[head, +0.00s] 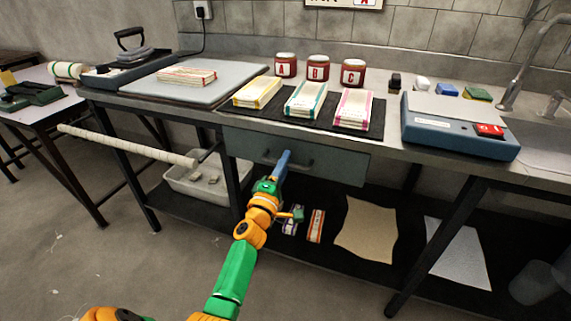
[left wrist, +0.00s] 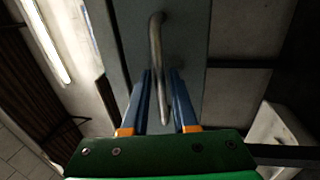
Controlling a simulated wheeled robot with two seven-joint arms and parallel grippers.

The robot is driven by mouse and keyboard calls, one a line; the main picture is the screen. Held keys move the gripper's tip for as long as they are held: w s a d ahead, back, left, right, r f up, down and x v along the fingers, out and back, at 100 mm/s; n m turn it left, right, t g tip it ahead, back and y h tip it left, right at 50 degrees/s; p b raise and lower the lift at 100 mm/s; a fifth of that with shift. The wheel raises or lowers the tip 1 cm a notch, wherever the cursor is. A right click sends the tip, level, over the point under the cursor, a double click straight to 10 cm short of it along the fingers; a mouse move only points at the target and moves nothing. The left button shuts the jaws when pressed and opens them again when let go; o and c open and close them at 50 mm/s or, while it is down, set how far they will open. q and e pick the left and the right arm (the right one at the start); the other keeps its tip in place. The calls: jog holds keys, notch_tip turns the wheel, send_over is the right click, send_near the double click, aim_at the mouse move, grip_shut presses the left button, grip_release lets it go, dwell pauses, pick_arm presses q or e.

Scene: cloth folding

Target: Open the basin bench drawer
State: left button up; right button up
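The basin bench drawer (head: 335,162) has a grey-blue front under the bench top and looks shut in the head view. Its bar handle (head: 310,167) is partly hidden by my left gripper (head: 284,157). In the left wrist view, the curved metal handle (left wrist: 155,45) reaches in between the two blue fingers of my left gripper (left wrist: 163,75). The fingers stand apart, one on each side of the handle, with gaps visible. The drawer front (left wrist: 185,35) lies behind them. My right gripper is not in view.
The bench top (head: 395,150) holds folded cloth stacks (head: 305,99), several labelled jars (head: 318,68) and a blue scale (head: 455,125). Below are a lower shelf with cloths (head: 367,228) and a white bin (head: 205,178). A pale roll on a rod (head: 125,145) sticks out at left.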

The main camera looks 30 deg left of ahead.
pick_arm(q)
grip_shut()
dwell(1.3)
